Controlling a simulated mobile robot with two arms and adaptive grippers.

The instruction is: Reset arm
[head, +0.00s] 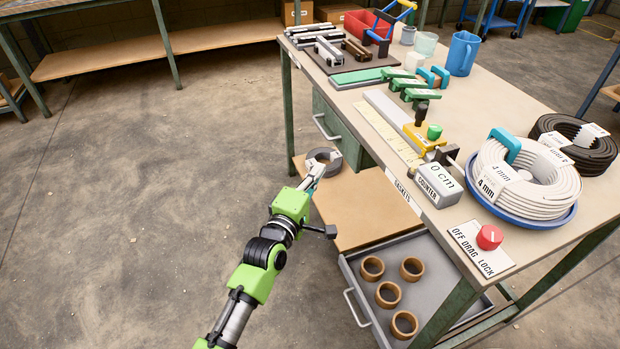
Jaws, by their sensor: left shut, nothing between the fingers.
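My left arm comes in from the bottom and reaches up beside the workbench (465,95). Its left gripper (318,168) is shut and empty, left of the bench top and lower than it in the picture. A dark grey ring (333,155) lies just past the fingertips, by the wooden lower shelf (352,208); I cannot tell whether they touch. My right gripper is not in view.
An open grey drawer (345,270) below holds several brown rings (388,294). On the bench are a white coil (530,185), a black coil (590,150), a counter (438,184), a red knob (489,237) and a blue jug (462,53). The floor at left is clear.

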